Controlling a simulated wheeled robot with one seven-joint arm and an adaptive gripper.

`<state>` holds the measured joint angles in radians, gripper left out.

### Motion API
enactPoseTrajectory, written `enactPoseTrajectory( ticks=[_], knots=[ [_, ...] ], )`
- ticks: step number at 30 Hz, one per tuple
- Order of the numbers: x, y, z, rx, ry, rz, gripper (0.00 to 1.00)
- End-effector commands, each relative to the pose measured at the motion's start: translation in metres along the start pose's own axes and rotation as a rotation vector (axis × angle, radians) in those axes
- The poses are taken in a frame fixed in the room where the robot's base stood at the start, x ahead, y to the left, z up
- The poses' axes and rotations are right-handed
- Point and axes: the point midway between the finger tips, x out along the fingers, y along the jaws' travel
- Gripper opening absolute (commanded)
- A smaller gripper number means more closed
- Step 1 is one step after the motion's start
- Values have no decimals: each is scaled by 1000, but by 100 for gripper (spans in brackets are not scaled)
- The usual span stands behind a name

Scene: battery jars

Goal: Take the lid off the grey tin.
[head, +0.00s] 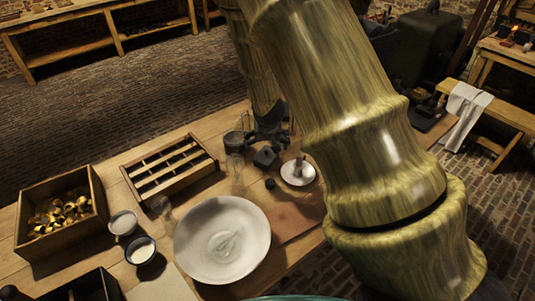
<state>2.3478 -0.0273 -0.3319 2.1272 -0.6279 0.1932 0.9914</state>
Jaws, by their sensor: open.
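My gripper (268,141) is at the end of my arm, above the far part of the wooden table, with its dark fingers apart and pointing down. A dark grey squat thing (266,157) is just below the fingers; it may be the grey tin, but it is too small and dark to be sure. I cannot tell whether the fingers touch it or whether a lid is on it. A grey mug-like vessel (233,141) stands just left of the gripper. A small black round piece (270,184) lies nearer on the table.
A clear glass (236,166) stands close to the gripper. A slotted wooden rack (171,168), a large pale dish (222,240), a white saucer (298,173) and a box of brass pieces (61,213) crowd the table (112,180). My arm hides its right side.

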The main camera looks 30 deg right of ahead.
Motion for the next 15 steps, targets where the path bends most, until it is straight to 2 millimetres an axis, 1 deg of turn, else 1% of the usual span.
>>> enactPoseTrajectory(
  ticks=[1, 4, 11, 15],
  knots=[
    [8, -2, 0, -4, -5, 1, 98],
    [17, -4, 0, -4, -6, 1, 98],
    [22, -4, 0, -3, -5, 1, 98],
    [31, -6, -1, -6, -7, 2, 98]
  ],
)
